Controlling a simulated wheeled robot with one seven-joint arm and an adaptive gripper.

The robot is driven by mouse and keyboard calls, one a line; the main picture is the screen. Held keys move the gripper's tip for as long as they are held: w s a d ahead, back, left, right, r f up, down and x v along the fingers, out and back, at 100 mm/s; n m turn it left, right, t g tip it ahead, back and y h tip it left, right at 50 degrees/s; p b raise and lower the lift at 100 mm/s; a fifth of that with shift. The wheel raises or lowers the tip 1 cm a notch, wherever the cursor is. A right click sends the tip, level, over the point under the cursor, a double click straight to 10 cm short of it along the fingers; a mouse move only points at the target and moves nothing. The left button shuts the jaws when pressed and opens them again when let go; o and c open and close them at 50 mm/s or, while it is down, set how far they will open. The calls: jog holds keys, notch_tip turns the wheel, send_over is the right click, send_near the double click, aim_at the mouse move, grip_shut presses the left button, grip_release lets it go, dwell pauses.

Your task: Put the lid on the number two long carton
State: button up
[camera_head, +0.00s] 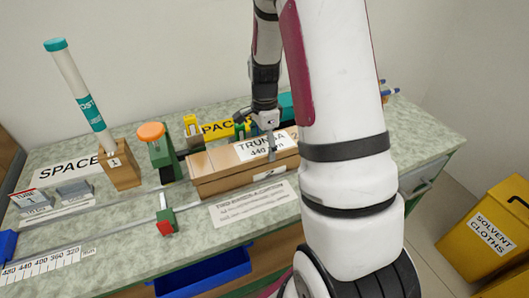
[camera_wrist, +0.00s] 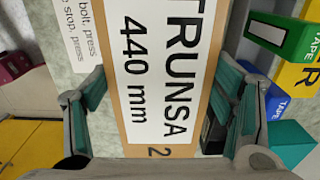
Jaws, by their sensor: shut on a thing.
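The long carton (camera_head: 245,180) is brown cardboard and lies lengthwise near the front of the bench, partly hidden on the right by my arm. Its lid (camera_head: 222,155) is brown with a white label reading "TRUNSA 440 mm" and lies along the top of the carton; I cannot tell whether it is fully seated. In the wrist view the lid (camera_wrist: 160,150) shows a "2" beside the label. My gripper (camera_head: 270,140) is over the lid's right part, its fingers on either side of it. In the wrist view, my gripper (camera_wrist: 165,100) is shut across the lid's width.
A white and teal tube (camera_head: 80,95) stands tilted in a wooden block (camera_head: 122,170) marked 1. An orange-topped green device (camera_head: 160,150) is left of the carton. A printed card (camera_head: 253,203) lies in front. A yellow sign (camera_head: 217,129) and tape boxes (camera_wrist: 280,38) are behind.

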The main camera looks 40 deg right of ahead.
aim_at(265, 146)
jog(key=shift+f, duration=1.65)
jog(key=shift+f, duration=0.1)
jog(key=shift+f, duration=0.1)
jog(key=o, duration=1.1)
